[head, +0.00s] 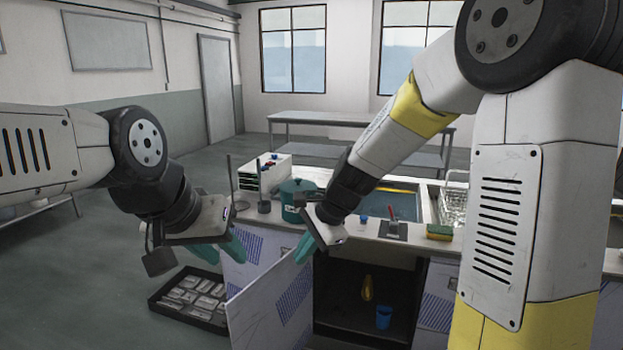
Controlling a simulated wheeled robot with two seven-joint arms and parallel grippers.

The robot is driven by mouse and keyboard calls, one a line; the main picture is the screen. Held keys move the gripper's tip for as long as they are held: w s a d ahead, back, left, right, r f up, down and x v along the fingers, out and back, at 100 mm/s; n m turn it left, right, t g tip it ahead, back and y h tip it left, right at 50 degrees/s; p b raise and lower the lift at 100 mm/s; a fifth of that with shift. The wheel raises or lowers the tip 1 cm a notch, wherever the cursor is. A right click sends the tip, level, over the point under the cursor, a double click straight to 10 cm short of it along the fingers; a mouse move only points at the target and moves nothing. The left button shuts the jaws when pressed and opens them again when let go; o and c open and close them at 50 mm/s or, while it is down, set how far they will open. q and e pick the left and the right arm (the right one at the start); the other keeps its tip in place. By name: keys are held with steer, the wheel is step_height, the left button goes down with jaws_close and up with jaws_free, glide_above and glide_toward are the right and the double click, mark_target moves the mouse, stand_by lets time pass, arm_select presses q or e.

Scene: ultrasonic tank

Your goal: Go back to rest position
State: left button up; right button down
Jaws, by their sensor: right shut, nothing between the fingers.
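My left gripper (224,252) is at the centre left, in front of the worktop, with its teal fingers apart and nothing seen between them. My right gripper (304,248) hangs over the front edge of the counter, above the open cabinet door. Its teal fingers are shut and empty. Both arms are bent and reach forward from the sides of the head view. A dark square piece (158,262) shows beside my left wrist; I cannot tell what it is.
The cabinet door (285,305) stands open below my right gripper. Inside the cabinet are a blue cup (383,317) and a yellow item (367,288). The counter holds a green pot (296,197), a sponge (439,232) and a sink basin (400,203). A black tray (190,300) lies lower left.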

steer(key=s+d+r+n+t+h, duration=0.1)
steer(key=s+d+r+n+t, duration=0.1)
steer(key=s+d+r+n, duration=0.4)
steer(key=s+d+r+n+t+h, duration=0.1)
steer(key=s+d+r+n, duration=0.4)
steer(key=s+d, duration=0.5)
steer(key=shift+s+d+r+n+t+h, duration=0.2)
steer(key=shift+r+n+t+h, duration=0.2)
steer(key=shift+n, duration=0.2)
